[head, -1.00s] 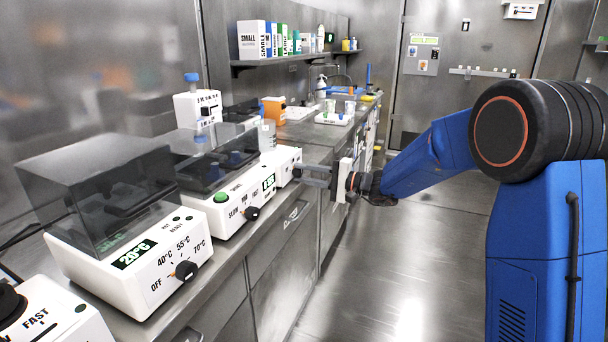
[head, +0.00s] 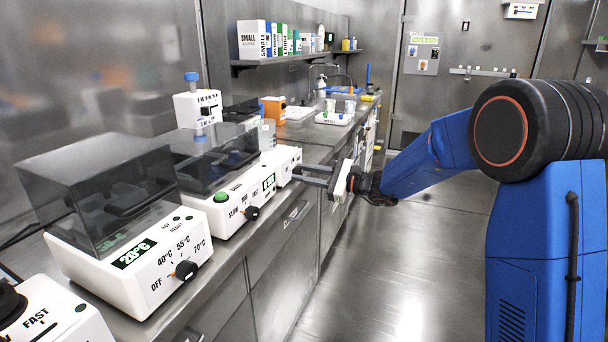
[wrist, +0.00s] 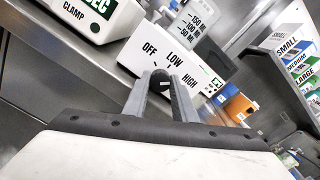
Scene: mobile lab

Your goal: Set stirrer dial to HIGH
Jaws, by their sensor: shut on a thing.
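The stirrer is a white box marked OFF, LOW and HIGH in the wrist view (wrist: 205,62). In the head view it is the small white unit (head: 287,160) behind the centrifuge-like box, its front partly hidden by my fingers. Its black dial (wrist: 160,78) sits between my fingertips in the wrist view. I cannot tell surely which label the dial points at. My gripper (wrist: 160,84) is shut on the dial, with one finger on each side. In the head view my gripper (head: 298,175) reaches the stirrer's front from the right, its palm tilted.
A white box marked CLAMP (wrist: 95,18) stands left of the stirrer in the wrist view. A heater with a temperature dial (head: 140,262) is nearer on the bench. The aisle floor is clear.

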